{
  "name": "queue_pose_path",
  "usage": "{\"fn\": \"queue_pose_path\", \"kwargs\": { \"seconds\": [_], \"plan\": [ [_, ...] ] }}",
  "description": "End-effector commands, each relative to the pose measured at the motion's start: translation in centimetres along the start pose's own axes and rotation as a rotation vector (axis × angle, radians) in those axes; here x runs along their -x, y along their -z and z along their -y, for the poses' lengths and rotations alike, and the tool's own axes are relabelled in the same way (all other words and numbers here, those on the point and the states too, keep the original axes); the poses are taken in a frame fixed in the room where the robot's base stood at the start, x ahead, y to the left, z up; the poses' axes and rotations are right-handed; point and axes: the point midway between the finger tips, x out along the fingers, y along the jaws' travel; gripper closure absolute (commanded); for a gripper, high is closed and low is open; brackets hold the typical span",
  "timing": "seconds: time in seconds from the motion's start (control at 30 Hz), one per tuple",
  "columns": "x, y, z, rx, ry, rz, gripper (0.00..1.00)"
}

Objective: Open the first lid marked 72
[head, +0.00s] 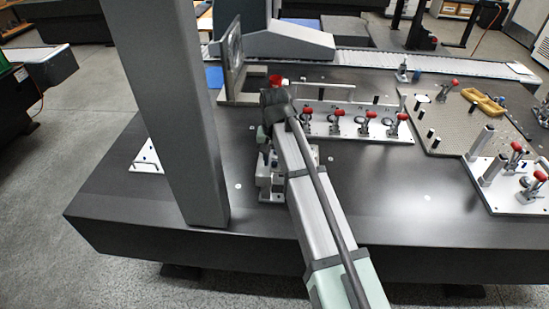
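No lid marked 72 can be made out; no number is readable at this size. A small pale grey block-like fixture (270,183) stands on the dark table, partly hidden behind my arm. My arm reaches in from the lower right and bends down at a dark joint above this fixture. My gripper (266,158) seems to be just over or beside the fixture, mostly hidden by my arm. I cannot tell whether its fingers are open, shut or touching anything.
Dark table (420,195) is bare right of my arm. A grey column (170,110) rises at left. A strip of red-handled clamps (350,124) lies behind my arm. A perforated plate (455,125) and a clamp plate (510,190) occupy the right.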

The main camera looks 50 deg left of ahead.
Motion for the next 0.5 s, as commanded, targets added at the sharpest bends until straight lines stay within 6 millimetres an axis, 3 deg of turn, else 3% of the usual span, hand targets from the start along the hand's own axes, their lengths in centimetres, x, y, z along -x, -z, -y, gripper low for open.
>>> {"fn": "queue_pose_path", "kwargs": {
  "seconds": [0.4, 0.5],
  "plan": [
    [0.03, 0.00, 0.00, 0.000, 0.000, 0.000, 1.00],
    [0.03, 0.00, 0.00, 0.000, 0.000, 0.000, 1.00]
  ]
}}
